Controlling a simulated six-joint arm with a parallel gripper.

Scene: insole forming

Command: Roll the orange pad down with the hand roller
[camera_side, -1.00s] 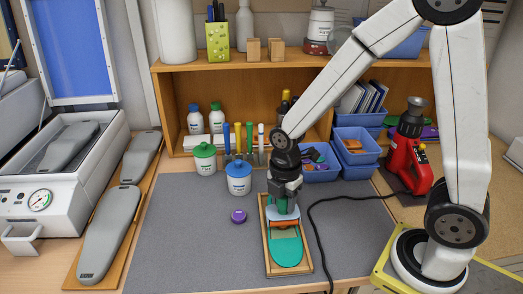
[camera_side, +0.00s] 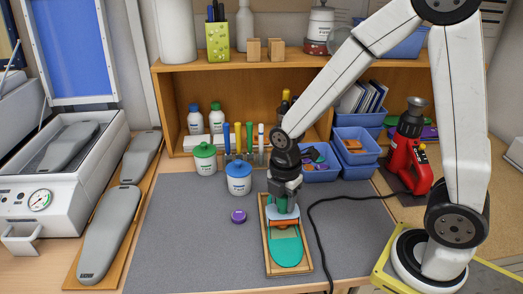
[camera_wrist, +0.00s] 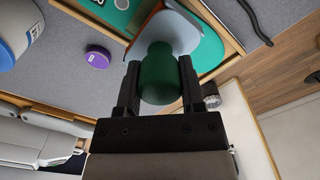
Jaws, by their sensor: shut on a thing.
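My gripper (camera_side: 284,194) is shut on the green handle of the hand roller (camera_side: 281,206), which stands upright under it. In the wrist view the green handle (camera_wrist: 160,78) sits between both fingers, and the roller's pale blue-grey frame (camera_wrist: 200,38) shows beyond it. The orange pad (camera_side: 285,223) shows as a narrow strip just in front of the roller; the rest of it is hidden. It lies on the teal insole (camera_side: 287,252), inside a wooden frame (camera_side: 268,262). I cannot tell whether the roller presses on the pad.
A black cable (camera_side: 318,225) runs close along the right side. Blue bins (camera_side: 355,146) stand behind right. The grey mat at front left is clear.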

